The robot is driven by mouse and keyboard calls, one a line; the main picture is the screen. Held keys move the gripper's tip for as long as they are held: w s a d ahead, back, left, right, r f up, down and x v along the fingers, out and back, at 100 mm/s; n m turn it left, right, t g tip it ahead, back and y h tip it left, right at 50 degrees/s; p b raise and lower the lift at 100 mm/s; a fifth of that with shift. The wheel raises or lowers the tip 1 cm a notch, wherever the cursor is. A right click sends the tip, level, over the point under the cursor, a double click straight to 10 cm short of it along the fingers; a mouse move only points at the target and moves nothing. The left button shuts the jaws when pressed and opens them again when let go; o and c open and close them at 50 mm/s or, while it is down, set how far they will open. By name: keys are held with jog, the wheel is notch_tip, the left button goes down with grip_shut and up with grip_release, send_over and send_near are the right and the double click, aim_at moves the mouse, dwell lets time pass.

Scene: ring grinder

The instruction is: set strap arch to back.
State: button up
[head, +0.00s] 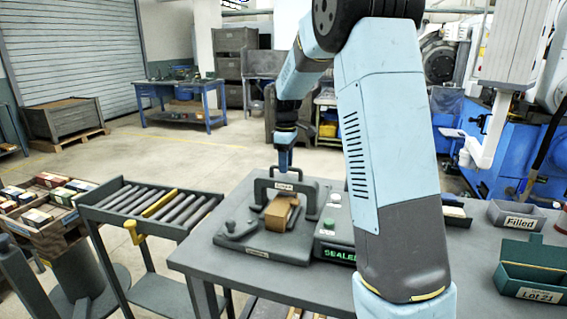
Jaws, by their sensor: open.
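The strap arch (258,190) is a dark grey upright frame with a small white label on its crossbar. It stands on a grey base plate (287,257) on the workbench, and a brown box (280,213) lies on the plate by the arch, partly in front of its opening. My gripper (284,172) points down at the middle of the crossbar, just above or at it. Its fingers are small in the view and look open; I cannot tell whether they touch the bar.
A knob lever (237,229) sits at the plate's left. A green-lit control box (335,233) stands close on the right. My arm hides part of the bench. Grey "Filled" bin (515,215) and green lot box (530,268) stand right; a roller conveyor (150,207) stands left.

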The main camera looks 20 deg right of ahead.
grip_shut()
dwell(0.4)
